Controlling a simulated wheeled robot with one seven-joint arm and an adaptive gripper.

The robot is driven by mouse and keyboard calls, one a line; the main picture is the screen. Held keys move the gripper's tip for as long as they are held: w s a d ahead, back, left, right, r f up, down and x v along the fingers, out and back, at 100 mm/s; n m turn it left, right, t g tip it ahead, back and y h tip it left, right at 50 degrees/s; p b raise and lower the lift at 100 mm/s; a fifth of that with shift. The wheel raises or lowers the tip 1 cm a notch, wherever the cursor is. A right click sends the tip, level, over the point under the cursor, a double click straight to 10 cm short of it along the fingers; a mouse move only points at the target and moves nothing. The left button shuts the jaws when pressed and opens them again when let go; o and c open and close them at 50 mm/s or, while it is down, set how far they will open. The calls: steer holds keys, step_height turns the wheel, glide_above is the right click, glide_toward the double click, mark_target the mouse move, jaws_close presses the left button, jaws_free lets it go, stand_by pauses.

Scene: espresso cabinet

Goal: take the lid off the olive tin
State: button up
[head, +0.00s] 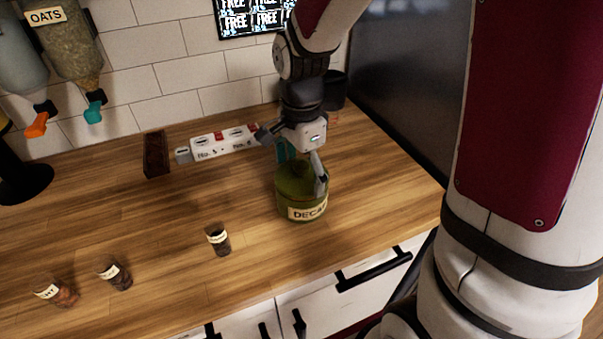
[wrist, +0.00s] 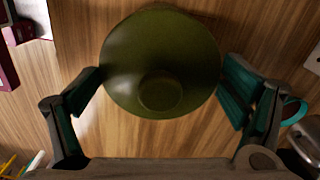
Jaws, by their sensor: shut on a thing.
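The olive tin (head: 291,204) stands on the wooden counter, with a label reading "DECA" and partly hidden letters. Its round olive lid (head: 290,180) has a knob in the middle; the lid also shows from above in the wrist view (wrist: 135,60). My gripper (head: 300,178) reaches down over the tin, with a finger on each side. In the wrist view its teal finger pads (wrist: 160,88) press on the lid's left and right edges. It is shut on the lid. I cannot tell whether the lid is seated on the tin or slightly raised.
Small labelled jars (head: 219,240) stand toward the front left. The counter's front edge and drawer handles (head: 374,271) are close in front. The counter between is clear.

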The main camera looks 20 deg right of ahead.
mark_target(301, 165)
steer(key=shift+r, duration=0.5)
step_height(301, 165, up, 2)
steer(key=shift+r, duration=0.1)
steer(key=s+a+b, duration=0.1)
steer(key=s+b, duration=0.1)
steer(key=s, duration=1.1)
steer(key=shift+s+r+b, duration=0.25)
steer(key=shift+r+b, duration=0.1)
steer(key=shift+b, duration=0.05)
